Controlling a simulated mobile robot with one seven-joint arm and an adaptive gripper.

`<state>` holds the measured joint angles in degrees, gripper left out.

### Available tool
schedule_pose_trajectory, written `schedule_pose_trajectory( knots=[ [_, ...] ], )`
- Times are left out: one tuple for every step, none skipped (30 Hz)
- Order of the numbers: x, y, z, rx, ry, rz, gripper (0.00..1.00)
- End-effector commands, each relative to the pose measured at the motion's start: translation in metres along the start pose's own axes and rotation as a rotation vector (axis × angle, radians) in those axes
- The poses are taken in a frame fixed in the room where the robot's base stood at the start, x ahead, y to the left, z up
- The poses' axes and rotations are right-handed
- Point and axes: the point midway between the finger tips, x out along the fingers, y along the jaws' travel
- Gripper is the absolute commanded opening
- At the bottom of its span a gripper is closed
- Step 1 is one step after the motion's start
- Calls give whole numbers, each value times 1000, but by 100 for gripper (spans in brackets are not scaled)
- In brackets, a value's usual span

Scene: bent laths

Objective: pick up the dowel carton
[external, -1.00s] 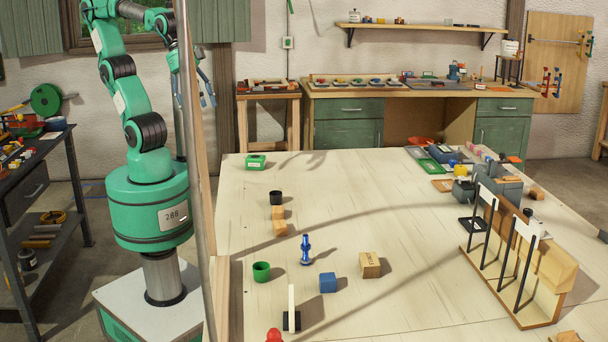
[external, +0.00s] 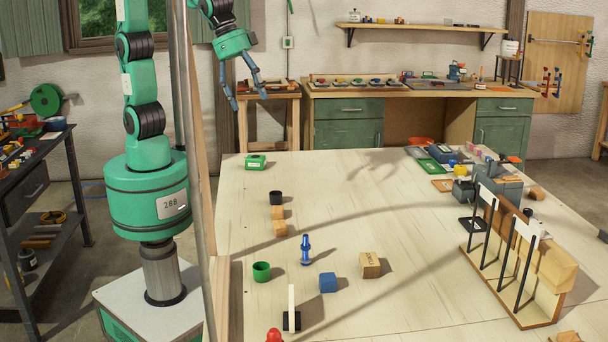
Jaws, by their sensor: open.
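A tan carton (external: 370,265) with small dark lettering stands on the pale wooden table, right of a blue cube. It looks like the dowel carton, but its lettering is too small to read surely. My gripper (external: 248,98) is open and empty, with its two blue-grey fingers pointing down. It hangs high near the table's far left corner, well apart from the carton. Nothing hides the carton.
Near the carton are the blue cube (external: 328,283), a blue peg-like figure (external: 305,251) and a green cup (external: 261,271). A green box (external: 256,162) sits at the far left. A wooden rack (external: 520,265) stands at right.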

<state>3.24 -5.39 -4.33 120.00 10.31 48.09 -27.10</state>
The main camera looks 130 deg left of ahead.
Motion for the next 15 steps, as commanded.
schedule_pose_trajectory(
  knots=[
    [5, 5, -11, -10, -5, -5, 77],
    [8, 8, -17, -16, -7, -9, 77],
    [13, 12, -25, -26, -8, -13, 77],
    [17, 15, -31, -32, -9, -17, 77],
    [21, 17, -37, -39, -10, -20, 77],
    [26, 21, -45, -48, -11, -25, 77],
    [30, 24, -50, -55, -13, -28, 77],
    [34, 27, -56, -63, -14, -31, 77],
    [40, 30, -63, -71, -15, -35, 77],
    [44, 33, -69, -79, -15, -39, 77],
    [49, 36, -74, -85, -16, -42, 77],
    [55, 40, -81, -94, -17, -46, 77],
    [59, 43, -86, -102, -17, -49, 77],
    [65, 46, -91, -108, -18, -52, 77],
    [71, 50, -98, -118, -18, -56, 77]
  ],
)
